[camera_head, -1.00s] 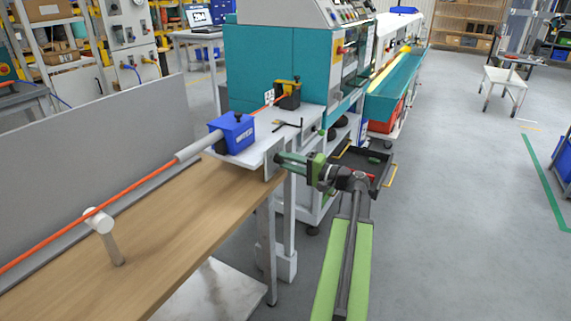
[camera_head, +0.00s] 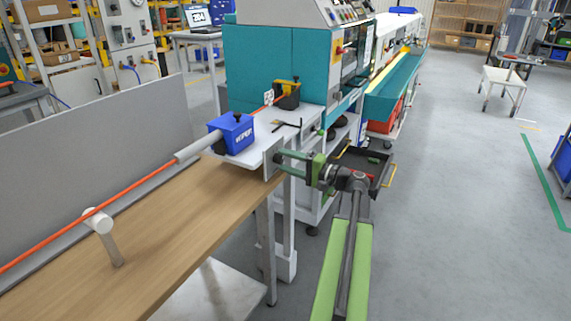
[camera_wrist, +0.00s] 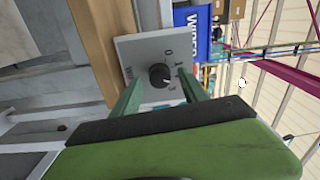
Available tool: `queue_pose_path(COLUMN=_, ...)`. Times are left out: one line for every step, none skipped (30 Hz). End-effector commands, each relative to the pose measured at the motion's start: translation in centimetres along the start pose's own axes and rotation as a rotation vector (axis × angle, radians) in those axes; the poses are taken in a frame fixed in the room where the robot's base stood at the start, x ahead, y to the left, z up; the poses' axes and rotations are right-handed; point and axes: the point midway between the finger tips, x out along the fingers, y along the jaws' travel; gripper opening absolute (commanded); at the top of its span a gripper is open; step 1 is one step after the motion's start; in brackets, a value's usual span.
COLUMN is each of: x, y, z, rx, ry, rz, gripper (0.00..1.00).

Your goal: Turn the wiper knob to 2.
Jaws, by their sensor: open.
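The wiper knob (camera_wrist: 160,76) is a small round black knob on a light grey panel (camera_wrist: 145,50) in the wrist view. A pale mark shows at its lower right edge; small markings surround it, too small to read surely. In the head view the panel (camera_head: 272,160) stands upright at the bench's end, below the blue wiper box (camera_head: 232,133), and the knob is not visible. My gripper (camera_wrist: 160,73) is open, with one green finger on each side of the knob. I cannot tell whether they touch it. In the head view my gripper (camera_head: 281,162) points at the panel.
The wooden bench (camera_head: 150,235) lies left of my arm, with an orange cable (camera_head: 95,212) running above it into the wiper box. A teal machine (camera_head: 265,65) stands behind. A dark tray (camera_head: 365,165) is beyond my wrist.

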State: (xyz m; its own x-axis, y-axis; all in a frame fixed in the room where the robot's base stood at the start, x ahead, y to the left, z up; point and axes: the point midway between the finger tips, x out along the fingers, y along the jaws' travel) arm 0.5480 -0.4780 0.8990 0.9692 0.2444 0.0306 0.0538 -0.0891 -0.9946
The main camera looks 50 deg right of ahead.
Motion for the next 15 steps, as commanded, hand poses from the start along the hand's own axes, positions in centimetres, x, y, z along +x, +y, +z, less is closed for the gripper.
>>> queue_pose_path(x=0.0, y=0.0, z=0.0, rx=0.0, ry=0.0, rz=0.0, gripper=0.51)
queue_pose_path(x=0.0, y=0.0, z=0.0, rx=0.0, ry=0.0, rz=0.0, gripper=0.51)
queue_pose_path(x=-0.1, y=0.0, z=0.0, rx=0.0, ry=0.0, rz=0.0, gripper=0.51)
queue_pose_path(x=-0.2, y=0.0, z=0.0, rx=0.0, ry=0.0, rz=0.0, gripper=0.51)
queue_pose_path(x=-0.4, y=0.0, z=0.0, rx=0.0, ry=0.0, rz=0.0, gripper=0.51)
queue_pose_path(x=-0.8, y=0.0, z=0.0, rx=0.0, ry=0.001, rz=0.0, gripper=0.51)
queue_pose_path(x=-1.3, y=0.0, z=0.0, rx=0.0, ry=0.002, rz=0.0, gripper=0.51)
queue_pose_path(x=-1.9, y=0.0, z=0.0, rx=0.0, ry=0.003, rz=0.0, gripper=0.51)
queue_pose_path(x=-2.8, y=0.0, z=0.0, rx=0.0, ry=0.003, rz=0.0, gripper=0.51)
queue_pose_path(x=-3.5, y=0.0, z=0.0, rx=0.0, ry=0.004, rz=0.0, gripper=0.51)
queue_pose_path(x=-4.4, y=0.0, z=0.0, rx=0.0, ry=0.004, rz=0.0, gripper=0.51)
queue_pose_path(x=-5.5, y=0.0, z=0.0, rx=0.0, ry=0.005, rz=0.0, gripper=0.51)
queue_pose_path(x=-6.4, y=0.0, z=0.0, rx=0.0, ry=0.004, rz=0.0, gripper=0.51)
queue_pose_path(x=-7.3, y=0.1, z=0.0, rx=0.0, ry=0.005, rz=0.0, gripper=0.51)
queue_pose_path(x=-8.5, y=0.1, z=0.0, rx=0.0, ry=0.004, rz=0.0, gripper=0.51)
